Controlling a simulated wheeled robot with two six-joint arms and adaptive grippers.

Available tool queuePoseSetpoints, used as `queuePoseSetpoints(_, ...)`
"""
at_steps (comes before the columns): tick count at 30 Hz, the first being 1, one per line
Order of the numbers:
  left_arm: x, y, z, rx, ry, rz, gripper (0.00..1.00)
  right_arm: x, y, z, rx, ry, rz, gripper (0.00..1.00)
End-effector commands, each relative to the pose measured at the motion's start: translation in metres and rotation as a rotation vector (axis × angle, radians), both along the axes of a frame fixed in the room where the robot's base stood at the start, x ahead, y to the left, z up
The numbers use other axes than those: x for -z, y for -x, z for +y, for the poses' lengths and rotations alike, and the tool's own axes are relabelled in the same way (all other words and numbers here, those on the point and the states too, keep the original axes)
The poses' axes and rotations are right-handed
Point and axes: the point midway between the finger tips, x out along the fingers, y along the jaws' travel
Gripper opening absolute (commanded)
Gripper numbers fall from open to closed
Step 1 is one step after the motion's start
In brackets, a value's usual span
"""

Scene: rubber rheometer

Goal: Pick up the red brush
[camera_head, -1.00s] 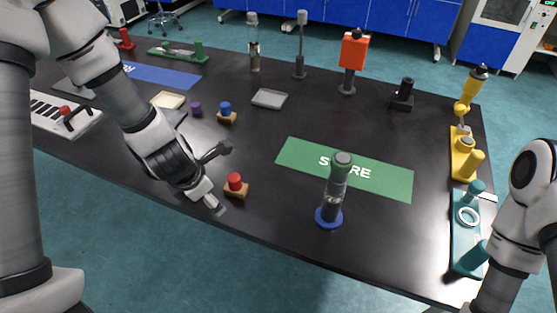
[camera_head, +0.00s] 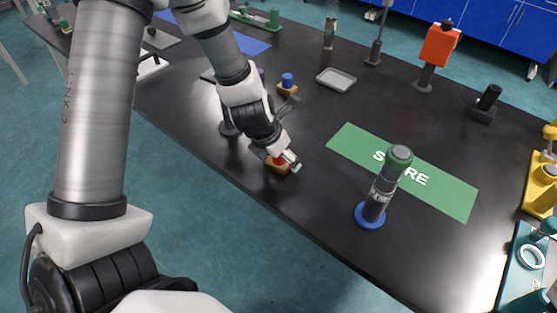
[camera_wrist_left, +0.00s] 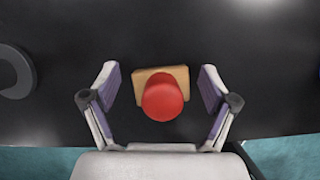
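The red brush, with a round red knob on a small wooden block, stands near the front edge of the black table. In the head view the brush (camera_head: 279,168) is partly covered by my left gripper (camera_head: 277,155). In the left wrist view the brush (camera_wrist_left: 163,98) sits between the two spread fingers of the left gripper (camera_wrist_left: 160,92), with a visible gap on each side. The left gripper is open and empty. My right gripper is not in view.
A blue-knobbed brush (camera_head: 287,82) and a grey tray (camera_head: 336,79) stand behind. A green mat marked STORE (camera_head: 440,186) lies to the right, with a cylinder on a blue base (camera_head: 370,215) by its front edge. The table's front edge is close to the red brush.

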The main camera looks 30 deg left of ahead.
Motion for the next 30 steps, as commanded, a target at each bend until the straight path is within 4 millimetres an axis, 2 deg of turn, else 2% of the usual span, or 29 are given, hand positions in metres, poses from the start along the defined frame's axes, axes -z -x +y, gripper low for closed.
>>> queuePoseSetpoints(1, 0.0, 0.0, 0.0, 0.0, 0.0, 0.0, 0.57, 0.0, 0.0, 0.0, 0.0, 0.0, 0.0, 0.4)
queuePoseSetpoints(3, 0.0, 0.0, 0.0, 0.0, 0.0, 0.0, 0.32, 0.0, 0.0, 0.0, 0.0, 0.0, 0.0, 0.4)
queuePoseSetpoints(4, 0.0, 0.0, 0.0, 0.0, 0.0, 0.0, 0.26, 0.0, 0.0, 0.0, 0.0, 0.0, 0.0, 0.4)
queuePoseSetpoints(14, -0.004, 0.0, 0.0, 0.0, 0.0, 0.0, 0.26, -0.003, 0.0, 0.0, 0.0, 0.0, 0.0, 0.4)
queuePoseSetpoints(17, -0.021, 0.0, 0.0, 0.0, -0.001, -0.001, 0.25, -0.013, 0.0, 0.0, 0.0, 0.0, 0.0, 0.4)
queuePoseSetpoints(24, -0.084, 0.0, 0.0, 0.0, -0.001, -0.002, 0.25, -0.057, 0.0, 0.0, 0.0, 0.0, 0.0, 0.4)
queuePoseSetpoints(27, -0.098, 0.0, 0.0, 0.001, -0.001, -0.001, 0.25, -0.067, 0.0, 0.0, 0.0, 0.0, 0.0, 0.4)
queuePoseSetpoints(30, -0.102, 0.0, 0.0, 0.001, 0.0, 0.0, 0.25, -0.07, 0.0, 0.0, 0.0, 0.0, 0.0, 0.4)
